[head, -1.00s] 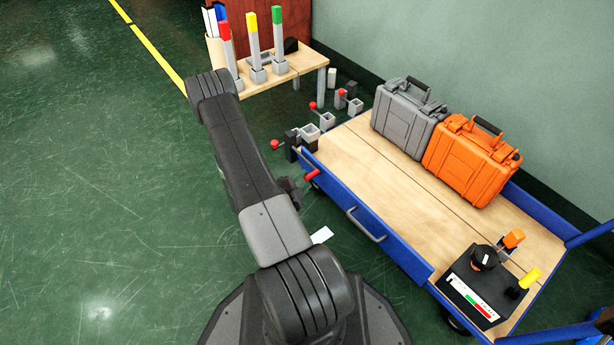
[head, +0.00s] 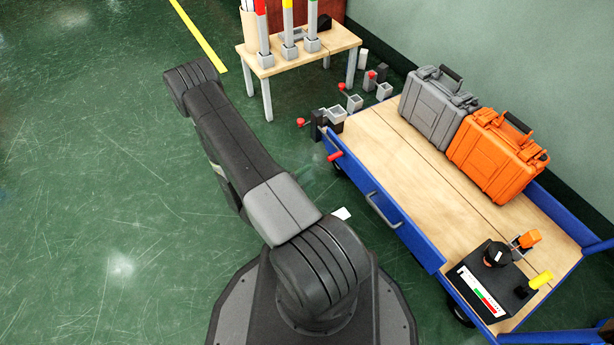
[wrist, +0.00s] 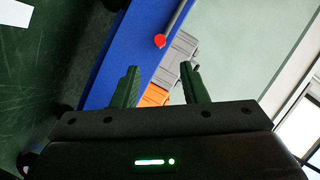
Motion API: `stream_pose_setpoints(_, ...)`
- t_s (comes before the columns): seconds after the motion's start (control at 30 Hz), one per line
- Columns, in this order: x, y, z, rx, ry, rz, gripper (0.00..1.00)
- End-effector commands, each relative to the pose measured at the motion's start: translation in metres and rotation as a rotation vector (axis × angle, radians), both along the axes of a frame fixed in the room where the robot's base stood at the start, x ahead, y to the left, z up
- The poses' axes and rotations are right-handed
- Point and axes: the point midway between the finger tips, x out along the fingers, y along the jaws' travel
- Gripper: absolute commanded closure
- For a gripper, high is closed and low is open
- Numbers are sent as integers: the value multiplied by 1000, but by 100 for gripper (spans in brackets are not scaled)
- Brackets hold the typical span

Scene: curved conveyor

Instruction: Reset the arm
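My gripper (wrist: 160,88) shows in the wrist view with its two dark fingers apart and nothing between them. Past the fingertips, in the distance, are the blue cart edge and parts of the grey and orange cases. In the head view my dark arm rises from my base at the bottom centre and reaches to the upper left. The gripper itself is hidden behind the arm there.
A blue cart (head: 405,235) stands to the right, holding a grey case (head: 437,105), an orange case (head: 497,155) and a black control box (head: 490,285). A wooden table (head: 345,38) with coloured-top posts is behind. Several small parts lie between them. The left floor (head: 90,200) is clear.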

Motion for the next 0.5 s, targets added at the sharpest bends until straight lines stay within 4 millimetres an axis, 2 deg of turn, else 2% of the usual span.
stream_pose_setpoints(0.27, 9, -6, -3, 1, -1, -3, 60)
stream_pose_setpoints(0.5, 37, -26, -12, 3, -2, -4, 60)
